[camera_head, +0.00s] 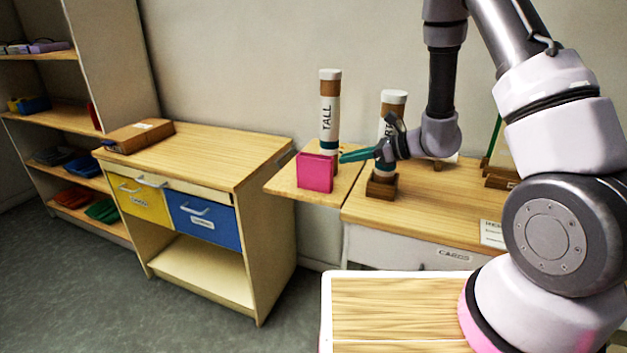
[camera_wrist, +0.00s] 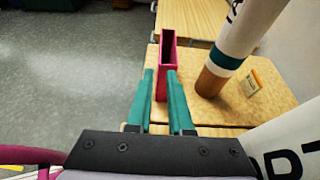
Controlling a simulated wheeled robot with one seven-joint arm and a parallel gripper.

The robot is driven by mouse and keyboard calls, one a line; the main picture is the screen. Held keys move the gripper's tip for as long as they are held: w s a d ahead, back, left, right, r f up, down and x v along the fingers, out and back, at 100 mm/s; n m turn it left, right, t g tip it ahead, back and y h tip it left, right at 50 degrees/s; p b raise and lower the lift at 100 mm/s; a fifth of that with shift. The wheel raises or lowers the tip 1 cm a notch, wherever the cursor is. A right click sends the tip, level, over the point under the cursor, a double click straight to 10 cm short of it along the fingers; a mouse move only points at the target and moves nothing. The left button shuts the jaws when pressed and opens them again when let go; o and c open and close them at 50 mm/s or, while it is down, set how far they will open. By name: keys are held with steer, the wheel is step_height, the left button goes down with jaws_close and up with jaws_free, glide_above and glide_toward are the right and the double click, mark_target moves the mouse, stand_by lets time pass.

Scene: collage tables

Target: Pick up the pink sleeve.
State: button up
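The pink sleeve (camera_head: 315,172) stands upright on a small wooden shelf leaf between the two cabinets. In the wrist view the sleeve (camera_wrist: 161,86) shows as a narrow box with a hollow, open top. My gripper (camera_head: 345,156) reaches in from the right, with its green fingertips close to the sleeve's right edge. In the wrist view my gripper (camera_wrist: 160,73) is open, with one finger to each side of the sleeve's near end. I cannot tell whether the fingertips overlap the sleeve or touch it.
A tube marked TALL (camera_head: 328,110) stands just behind the sleeve. A second tube (camera_head: 393,100) stands in a wooden base (camera_head: 381,187), close to my gripper. A small yellow card (camera_wrist: 251,82) stands near the TALL tube. The left cabinet top (camera_head: 215,155) is mostly clear.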

mark_target(315, 158)
steer(key=x, duration=0.3)
steer(key=r+x, duration=0.1)
steer(key=x, duration=0.5)
steer(key=shift+w+a+r, duration=0.2)
steer(key=shift+a+r, duration=0.1)
steer(key=shift+a, duration=0.25)
jaws_close()
stand_by(0.8)
